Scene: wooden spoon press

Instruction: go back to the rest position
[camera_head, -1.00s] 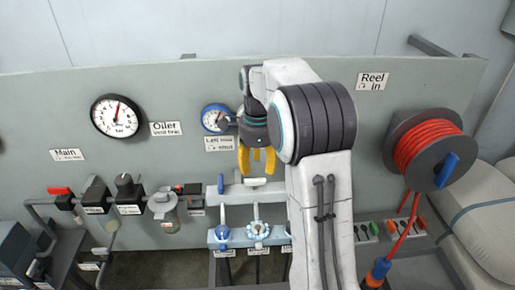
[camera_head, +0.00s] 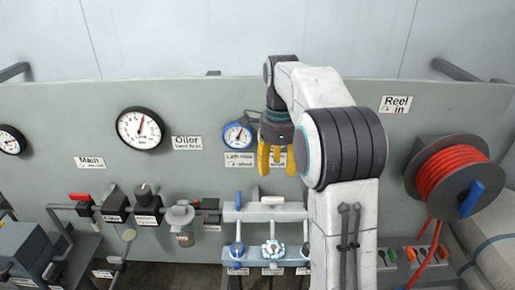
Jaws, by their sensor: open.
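My gripper (camera_head: 276,158) hangs in front of the grey panel with its yellow fingers pointing down. It is open, and nothing shows between the fingers. It is above the manifold with the blue and white valve handles (camera_head: 267,214) and apart from it. My arm is folded over in the middle of the view, and it hides part of the panel and the right end of the manifold.
A large gauge (camera_head: 139,128) and a valve with a red handle (camera_head: 80,198) are on the left. A hose reel with red hose (camera_head: 450,174) stands out from the panel on the right. A white sack (camera_head: 485,235) lies at the lower right. The panel's upper area is clear.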

